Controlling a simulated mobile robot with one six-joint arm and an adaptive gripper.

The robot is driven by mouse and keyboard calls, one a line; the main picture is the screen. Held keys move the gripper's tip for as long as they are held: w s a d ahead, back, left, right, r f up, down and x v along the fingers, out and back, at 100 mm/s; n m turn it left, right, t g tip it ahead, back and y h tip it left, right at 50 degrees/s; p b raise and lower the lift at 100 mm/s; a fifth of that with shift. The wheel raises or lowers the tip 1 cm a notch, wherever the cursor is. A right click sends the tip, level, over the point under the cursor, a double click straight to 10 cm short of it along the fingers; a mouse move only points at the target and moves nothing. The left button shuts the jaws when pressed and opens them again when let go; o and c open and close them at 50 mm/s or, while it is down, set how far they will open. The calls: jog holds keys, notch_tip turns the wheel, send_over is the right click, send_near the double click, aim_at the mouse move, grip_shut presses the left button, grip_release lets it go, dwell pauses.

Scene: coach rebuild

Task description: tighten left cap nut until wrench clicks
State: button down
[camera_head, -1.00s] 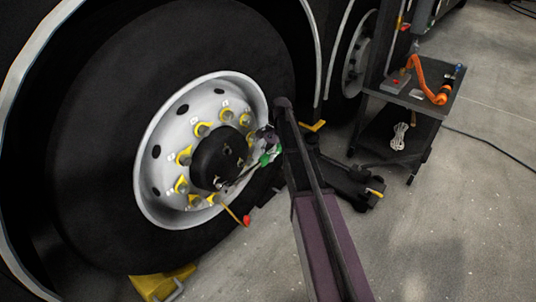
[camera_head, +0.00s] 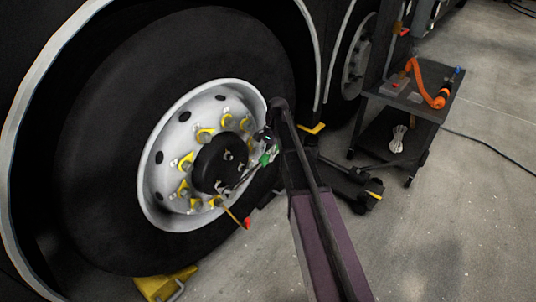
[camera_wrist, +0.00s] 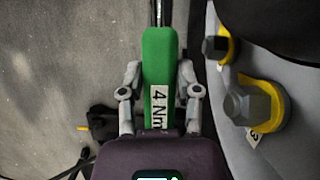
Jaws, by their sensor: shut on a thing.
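My gripper (camera_wrist: 160,95) is shut on the green handle of a wrench (camera_wrist: 160,60), which bears a "4 Nm" label. The wrench's thin metal shaft leaves the top of the wrist view, so its working end is hidden there. In the head view my gripper (camera_head: 268,142) is at the right side of the wheel rim (camera_head: 160,205), with the green handle (camera_head: 266,159) beside it. A dark shaft runs from there down-left across the black hub (camera_head: 213,168). I cannot tell which cap nut is the left one, nor whether the wrench sits on it.
Wheel nuts with yellow markers ring the hub; one large nut (camera_wrist: 256,103) is close in the wrist view. A yellow rod with a red tip (camera_head: 247,223) sticks out below. A yellow chock (camera_head: 162,285) is under the tyre. A trolley (camera_head: 408,100) stands right; floor beyond is open.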

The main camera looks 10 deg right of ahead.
jog(key=shift+d+f+g+y+b, duration=0.1)
jog(key=shift+f+g+y+b, duration=0.5)
jog(key=shift+f+b, duration=1.5)
jog(key=shift+r+b, duration=0.3)
jog(key=shift+r, duration=0.1)
dwell(0.4)
